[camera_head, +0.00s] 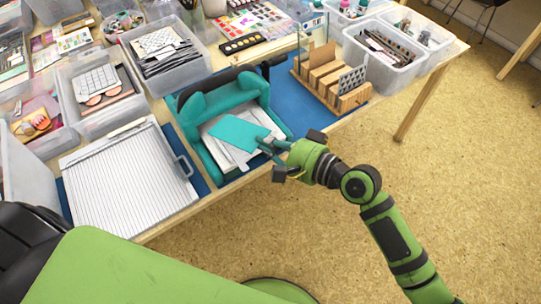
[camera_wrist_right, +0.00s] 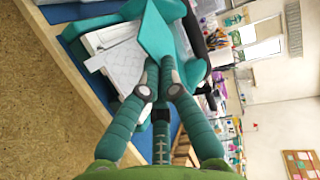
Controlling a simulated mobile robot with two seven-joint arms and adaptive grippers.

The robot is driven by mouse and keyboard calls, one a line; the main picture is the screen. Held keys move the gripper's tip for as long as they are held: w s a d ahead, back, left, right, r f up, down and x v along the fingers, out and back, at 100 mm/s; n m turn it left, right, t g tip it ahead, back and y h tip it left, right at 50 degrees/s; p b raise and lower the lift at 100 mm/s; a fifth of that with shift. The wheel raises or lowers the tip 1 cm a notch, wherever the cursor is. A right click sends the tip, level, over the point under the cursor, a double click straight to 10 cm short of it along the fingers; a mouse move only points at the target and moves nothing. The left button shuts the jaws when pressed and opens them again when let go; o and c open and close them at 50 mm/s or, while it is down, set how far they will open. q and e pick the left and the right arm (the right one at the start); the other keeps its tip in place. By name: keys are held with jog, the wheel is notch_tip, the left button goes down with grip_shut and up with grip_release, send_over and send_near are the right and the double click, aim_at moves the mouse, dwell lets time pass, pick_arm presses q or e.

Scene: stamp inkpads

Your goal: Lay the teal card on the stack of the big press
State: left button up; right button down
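The teal card (camera_head: 237,133) is held flat at one corner by my right gripper (camera_head: 268,145). In the right wrist view the card (camera_wrist_right: 157,32) sticks out beyond the fingertips (camera_wrist_right: 160,68), which are closed together on it. The big press (camera_head: 213,101) is teal with black parts and stands at the table's front. Its stack of white sheets (camera_head: 258,111) shows around the card, which covers part of it in the head view. I cannot tell whether the card touches the stack or hangs above it. My left gripper is not in view.
A lined white board (camera_head: 125,180) with a handle lies left of the press. A wooden rack (camera_head: 327,77) stands on the blue mat (camera_head: 291,105) to the right. Clear bins with stationery fill the table behind. Open floor lies in front.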

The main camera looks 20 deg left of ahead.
notch_tip(320, 180, down, 6)
jog(key=w+m+t, duration=0.1)
jog(key=m+t, duration=0.3)
jog(key=t, duration=0.2)
jog(key=shift+w+d+h+b, duration=0.2)
jog(key=shift+w+h+b, duration=0.1)
jog(key=shift+b, duration=0.1)
jog(key=shift+s+f+b, duration=0.1)
jog(key=shift+f+b, duration=0.65)
jog(key=shift+b, duration=0.3)
jog(key=shift+f+b, duration=0.2)
jog(key=shift+b, duration=0.15)
